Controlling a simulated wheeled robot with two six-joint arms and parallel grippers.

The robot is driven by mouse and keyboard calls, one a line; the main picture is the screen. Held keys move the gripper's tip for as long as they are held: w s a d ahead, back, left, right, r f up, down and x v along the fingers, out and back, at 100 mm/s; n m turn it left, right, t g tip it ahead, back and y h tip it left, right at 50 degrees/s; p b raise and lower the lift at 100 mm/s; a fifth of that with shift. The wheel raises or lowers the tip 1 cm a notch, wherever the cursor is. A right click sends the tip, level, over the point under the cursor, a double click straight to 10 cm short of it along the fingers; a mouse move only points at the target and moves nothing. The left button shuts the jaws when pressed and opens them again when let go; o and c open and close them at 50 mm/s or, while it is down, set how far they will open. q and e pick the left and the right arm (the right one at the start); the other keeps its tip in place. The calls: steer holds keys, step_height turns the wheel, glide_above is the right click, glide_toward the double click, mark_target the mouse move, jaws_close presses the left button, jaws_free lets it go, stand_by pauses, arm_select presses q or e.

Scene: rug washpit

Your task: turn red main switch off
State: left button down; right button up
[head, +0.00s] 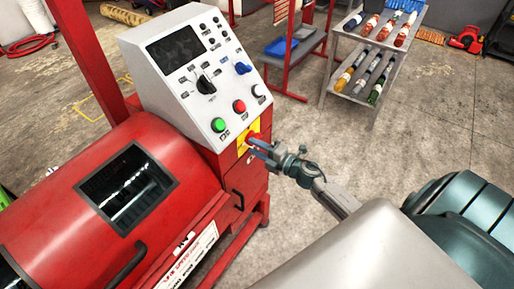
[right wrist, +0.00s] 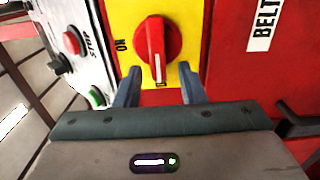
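The red main switch (right wrist: 153,40) is a round knob with a raised handle on a yellow plate (right wrist: 186,20). In the right wrist view its white-marked handle end points down, toward a small, partly hidden mark and away from the "ON" label at the left. In the head view the switch (head: 251,138) is on the front of the red machine, below the sloped panel, partly covered. My right gripper (head: 257,146) is at the plate, open. In the right wrist view its fingers (right wrist: 160,70) stand apart on either side of the handle's lower end; contact is unclear. My left gripper is out of view.
The grey control panel (head: 178,85) above carries green, red and white buttons and a dark knob. The red washing drum (head: 60,210) is at the left. A "BELT" label (right wrist: 264,20) and a dark handle (right wrist: 298,127) are beside the switch.

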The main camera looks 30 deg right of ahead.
steer(key=b+v, duration=0.3)
steer(key=v, duration=0.7)
steer(key=shift+s+b, duration=0.35)
steer(key=shift+s, duration=0.05)
steer(key=shift+d, duration=0.1)
stand_by(0.3)
